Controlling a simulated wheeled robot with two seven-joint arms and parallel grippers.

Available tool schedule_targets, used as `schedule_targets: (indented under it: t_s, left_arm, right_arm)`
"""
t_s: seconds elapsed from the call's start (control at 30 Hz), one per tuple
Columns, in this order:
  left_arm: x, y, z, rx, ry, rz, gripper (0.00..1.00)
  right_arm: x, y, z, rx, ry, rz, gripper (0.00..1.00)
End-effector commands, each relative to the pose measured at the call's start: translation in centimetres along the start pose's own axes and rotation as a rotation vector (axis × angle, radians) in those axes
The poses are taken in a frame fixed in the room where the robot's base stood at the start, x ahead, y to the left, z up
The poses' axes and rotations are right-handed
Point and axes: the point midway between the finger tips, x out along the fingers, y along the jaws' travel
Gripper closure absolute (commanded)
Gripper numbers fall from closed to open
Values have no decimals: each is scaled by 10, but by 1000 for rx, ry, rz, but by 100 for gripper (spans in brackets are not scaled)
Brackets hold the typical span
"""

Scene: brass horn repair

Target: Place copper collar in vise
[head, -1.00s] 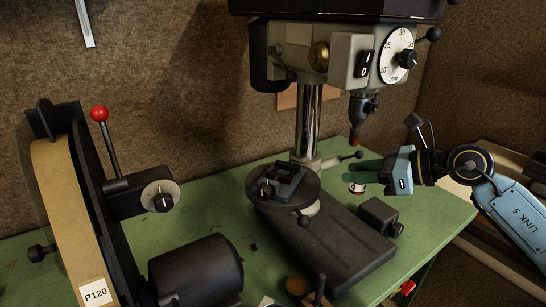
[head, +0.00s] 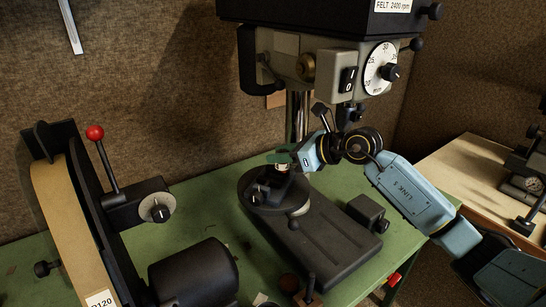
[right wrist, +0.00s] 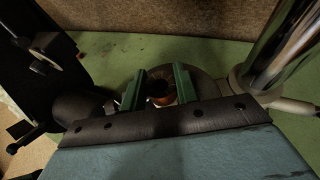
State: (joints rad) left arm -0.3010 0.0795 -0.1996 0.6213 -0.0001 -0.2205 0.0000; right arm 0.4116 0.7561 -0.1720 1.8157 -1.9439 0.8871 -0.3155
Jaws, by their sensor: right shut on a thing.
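My right gripper (head: 284,157) comes in from the right, with its green fingers above the drill press table. It is shut on the copper collar (head: 282,168), a small ring that hangs just over the dark vise (head: 262,190). Whether the collar touches the vise jaws I cannot tell. In the right wrist view the collar (right wrist: 160,90) shows brown between the two green fingers (right wrist: 159,88), and the vise beneath is mostly hidden. My left gripper is not in view.
The vise sits on the round table (head: 247,203) of the drill press, whose head (head: 300,60) and chuck are close above my right arm. A belt sander (head: 65,200) and its dark motor (head: 195,275) stand at left.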

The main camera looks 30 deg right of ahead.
Motion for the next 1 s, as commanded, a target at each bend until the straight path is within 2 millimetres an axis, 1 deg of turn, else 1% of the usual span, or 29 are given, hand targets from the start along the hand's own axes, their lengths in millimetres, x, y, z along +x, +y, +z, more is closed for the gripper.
schedule_targets:
  t_s: [0.03,0.17,0.27,0.3,0.33,0.4,0.5,0.87,0.9,1.0]
  left_arm:
    - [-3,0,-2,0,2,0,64]
    - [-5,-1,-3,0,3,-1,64]
    - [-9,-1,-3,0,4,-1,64]
    - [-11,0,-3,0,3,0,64]
    - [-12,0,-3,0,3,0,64]
    - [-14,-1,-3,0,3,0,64]
    - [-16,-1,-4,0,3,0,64]
    - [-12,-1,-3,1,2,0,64]
    - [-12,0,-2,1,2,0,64]
    - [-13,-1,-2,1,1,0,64]
  right_arm:
    - [6,-1,5,2,-3,-1,96]
    - [15,-1,7,1,-2,-2,96]
    - [26,0,12,1,-2,1,96]
    - [28,0,1,5,3,1,96]
    - [30,0,-5,6,4,1,96]
    - [33,0,-14,5,3,0,96]
    - [36,0,-21,2,0,-1,96]
    - [38,-1,-26,-1,-1,-1,96]
    - [38,0,-27,0,1,-1,68]
    - [38,0,-26,0,1,-1,55]
